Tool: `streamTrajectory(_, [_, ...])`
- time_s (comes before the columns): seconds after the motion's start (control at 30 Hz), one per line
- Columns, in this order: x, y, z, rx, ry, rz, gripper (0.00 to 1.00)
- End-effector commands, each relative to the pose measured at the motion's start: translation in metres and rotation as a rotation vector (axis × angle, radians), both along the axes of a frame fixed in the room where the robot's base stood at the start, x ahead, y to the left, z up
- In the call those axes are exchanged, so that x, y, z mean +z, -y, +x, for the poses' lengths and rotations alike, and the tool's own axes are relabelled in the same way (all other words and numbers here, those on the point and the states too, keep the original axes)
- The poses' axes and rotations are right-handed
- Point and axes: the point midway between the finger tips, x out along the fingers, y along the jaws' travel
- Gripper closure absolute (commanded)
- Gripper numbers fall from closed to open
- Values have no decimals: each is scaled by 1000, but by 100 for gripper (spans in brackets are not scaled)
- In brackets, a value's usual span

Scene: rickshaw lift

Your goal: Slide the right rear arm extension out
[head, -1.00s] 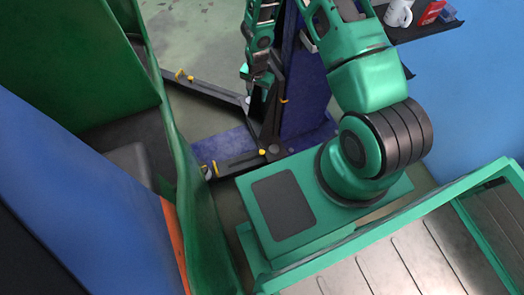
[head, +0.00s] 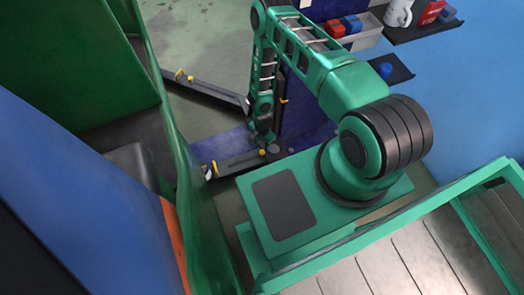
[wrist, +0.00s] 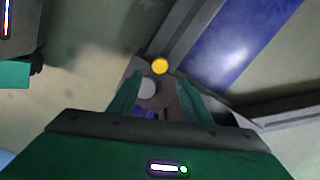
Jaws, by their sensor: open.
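Two dark lift arms show in the head view: a far one (head: 212,94) and a near one (head: 238,162), both reaching left from the blue post (head: 307,120). I cannot tell which one is the right rear arm. Each has a yellow piece near its outer end. My gripper (head: 262,146) points down close above the inner end of the near arm, beside a yellow knob (head: 262,153). In the wrist view my gripper (wrist: 162,92) is open, with the yellow knob (wrist: 160,66) just beyond its fingertips and a grey round part (wrist: 147,88) between its fingers. Contact cannot be told.
A green vehicle body (head: 190,200) with a dark seat stands at the left. A blue wall (head: 470,90) is at the right. Shelves with a mug (head: 398,13) and bins stand at the back right. Open floor (head: 205,40) lies beyond the far arm.

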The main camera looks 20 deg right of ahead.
Motion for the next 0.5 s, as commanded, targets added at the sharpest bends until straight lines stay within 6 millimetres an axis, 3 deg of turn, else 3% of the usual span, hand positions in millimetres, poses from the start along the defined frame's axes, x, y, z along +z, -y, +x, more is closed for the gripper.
streamTrajectory(0.2, [-39,-1,-1,0,-1,1,55])
streamTrajectory(0.5, [-74,0,0,0,-1,0,55])
